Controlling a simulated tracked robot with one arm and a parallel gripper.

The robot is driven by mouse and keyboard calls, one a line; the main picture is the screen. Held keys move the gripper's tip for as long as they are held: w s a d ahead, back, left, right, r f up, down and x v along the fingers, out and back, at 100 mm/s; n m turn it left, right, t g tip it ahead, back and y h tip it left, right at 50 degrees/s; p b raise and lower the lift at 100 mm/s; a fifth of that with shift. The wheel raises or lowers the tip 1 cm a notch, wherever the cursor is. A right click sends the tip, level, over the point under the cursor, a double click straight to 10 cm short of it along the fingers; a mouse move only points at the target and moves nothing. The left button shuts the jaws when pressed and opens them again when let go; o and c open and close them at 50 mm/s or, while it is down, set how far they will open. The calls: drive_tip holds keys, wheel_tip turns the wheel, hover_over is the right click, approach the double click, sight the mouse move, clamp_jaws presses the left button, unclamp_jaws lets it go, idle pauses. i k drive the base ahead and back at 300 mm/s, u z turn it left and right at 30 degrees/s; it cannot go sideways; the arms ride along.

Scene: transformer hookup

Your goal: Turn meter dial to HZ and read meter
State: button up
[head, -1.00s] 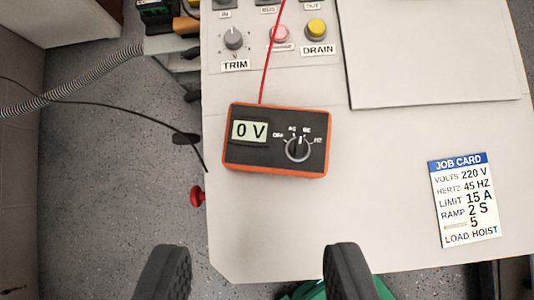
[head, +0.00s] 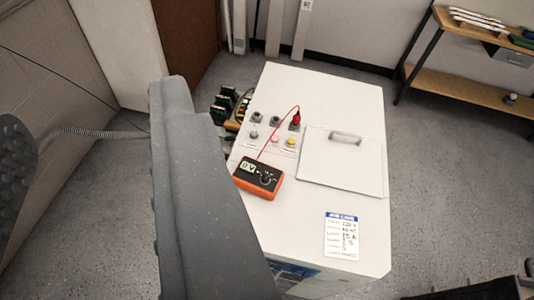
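The orange-edged meter (head: 259,179) lies on the pale console top (head: 305,235), near its left edge. Its display (head: 249,168) appears to read 0 V. The dial (head: 266,180) is on the meter's right half; its setting is too small to tell. A red lead (head: 284,124) runs from the meter to a red plug (head: 295,123) at the back. My gripper (head: 92,170) looms close at the left, its two dark grey fingers apart and nothing seen between them. It is left of the meter and not touching it. The near finger hides the console's left side.
A job card (head: 341,236) lies at the console's front right. A hatch with a handle (head: 340,180) covers the right middle. Knobs and buttons (head: 274,139) stand behind the meter. A ribbed hose (head: 90,133) is at the left, a shelf (head: 480,80) at the back right.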

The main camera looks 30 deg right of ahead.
sight(265, 179)
drive_tip(key=k, duration=0.85)
drive_tip(key=z, duration=1)
drive_tip(key=i, duration=1.4)
drive_tip(key=u, duration=1)
